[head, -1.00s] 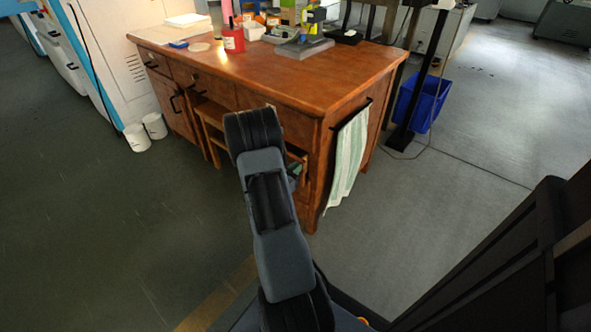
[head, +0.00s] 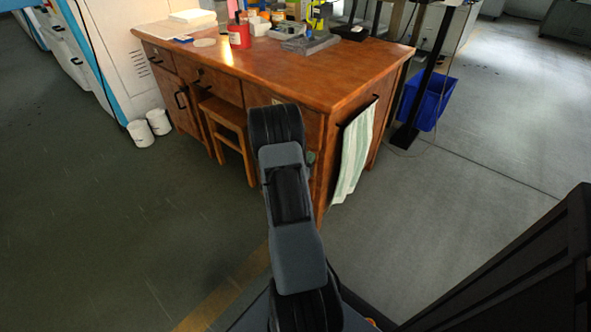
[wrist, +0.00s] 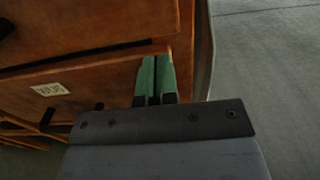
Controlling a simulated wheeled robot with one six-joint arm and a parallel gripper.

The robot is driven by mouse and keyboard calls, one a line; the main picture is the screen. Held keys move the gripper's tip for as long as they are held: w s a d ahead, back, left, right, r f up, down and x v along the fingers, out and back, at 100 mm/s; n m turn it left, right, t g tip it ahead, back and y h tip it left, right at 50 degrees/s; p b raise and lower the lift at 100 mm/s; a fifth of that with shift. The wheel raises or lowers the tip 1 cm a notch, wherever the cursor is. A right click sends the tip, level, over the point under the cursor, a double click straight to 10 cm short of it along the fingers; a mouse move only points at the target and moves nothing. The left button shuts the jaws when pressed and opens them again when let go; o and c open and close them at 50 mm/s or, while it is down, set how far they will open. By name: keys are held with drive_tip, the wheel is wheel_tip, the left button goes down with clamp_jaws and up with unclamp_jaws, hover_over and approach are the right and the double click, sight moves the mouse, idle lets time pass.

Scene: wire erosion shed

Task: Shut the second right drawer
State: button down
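The wooden desk (head: 330,84) stands ahead of me. Its right drawer column is mostly behind my arm in the head view. In the wrist view a drawer front (wrist: 100,82) with a white label shows, with a dark gap along its top edge under the drawer front (wrist: 90,25) above. I cannot tell how far it stands out. My gripper (wrist: 156,76) has green fingers pressed together with nothing between them. The tips overlap the right end of the labelled front; contact is not clear.
A wooden stool (head: 226,116) stands under the desk's middle. A striped towel (head: 352,155) hangs from a rail on the desk's right side. A blue bin (head: 432,103) and black post stand beyond. Open floor lies left and right.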

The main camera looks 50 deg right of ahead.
drive_tip(key=a+p, duration=0.3)
drive_tip(key=a, duration=1.1)
drive_tip(key=s+a+r+m+g+y+p, duration=0.25)
drive_tip(key=r+m+p, duration=0.35)
drive_tip(key=r, duration=0.5)
drive_tip(key=s+a+r+m+g+y+p, duration=0.2)
drive_tip(key=a+r+m+g+y+p, duration=0.15)
drive_tip(key=r+p, duration=0.6)
drive_tip(key=a+r+m+t+y+p, duration=0.4)
drive_tip(key=a+r+y+p, duration=0.2)
drive_tip(key=r, duration=0.8)
drive_tip(key=s+a+r+m+t+y+p, duration=0.1)
drive_tip(key=a+r+m+t+y+p, duration=0.3)
drive_tip(key=a+r+p, duration=0.6)
drive_tip(key=a+r+t+y, duration=0.1)
drive_tip(key=a+r+y, duration=0.1)
drive_tip(key=a+r, duration=0.2)
drive_tip(key=shift+a+r, duration=0.3)
